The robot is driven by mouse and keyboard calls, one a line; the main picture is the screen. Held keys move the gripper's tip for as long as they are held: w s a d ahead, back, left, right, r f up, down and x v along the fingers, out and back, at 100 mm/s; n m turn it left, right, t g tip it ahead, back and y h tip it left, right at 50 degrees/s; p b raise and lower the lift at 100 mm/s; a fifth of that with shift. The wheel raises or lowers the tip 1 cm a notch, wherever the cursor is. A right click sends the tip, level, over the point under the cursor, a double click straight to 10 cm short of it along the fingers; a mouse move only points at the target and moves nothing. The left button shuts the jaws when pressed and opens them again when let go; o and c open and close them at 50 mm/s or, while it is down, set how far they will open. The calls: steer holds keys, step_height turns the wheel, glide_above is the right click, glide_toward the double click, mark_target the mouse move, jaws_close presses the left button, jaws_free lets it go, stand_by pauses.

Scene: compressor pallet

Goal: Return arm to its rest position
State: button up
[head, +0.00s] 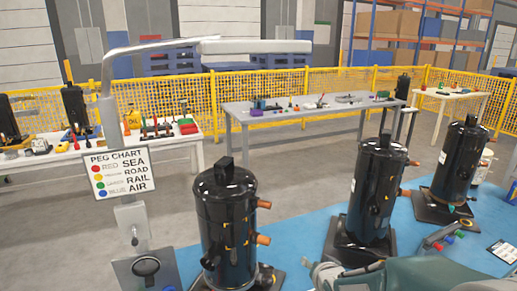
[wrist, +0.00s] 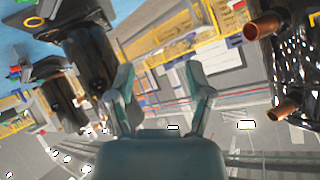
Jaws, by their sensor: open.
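My gripper (wrist: 160,76) shows in the wrist view with its two grey-green fingers spread apart and nothing between them. Behind the fingers are the yellow fence and shelving, seen tilted. In the head view, a grey-green part of my arm (head: 405,275) lies low across the bottom right, in front of the black compressors. Where the fingertips are in that view I cannot tell.
Black compressors (head: 225,215), (head: 376,185) and (head: 456,160) stand on a blue surface (head: 310,215). A copper stub (wrist: 264,27) is close on the wrist view's right. A peg chart sign (head: 119,172) stands at left. Tables (head: 290,115) stand behind.

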steer(key=s+r+n+g, duration=0.1)
steer(key=s+r+g, duration=0.1)
steer(key=s, duration=0.5)
steer(key=s+r+n+g, duration=0.1)
steer(key=s+r+g, duration=0.1)
steer(key=s+r, duration=0.3)
steer(key=s+d+r+n+g+h, duration=0.1)
steer(key=s+r+n, duration=0.1)
steer(key=s, duration=0.9)
steer(key=shift+s+r+g, duration=0.25)
steer(key=shift+r+g, duration=0.15)
steer(key=shift+r, duration=0.4)
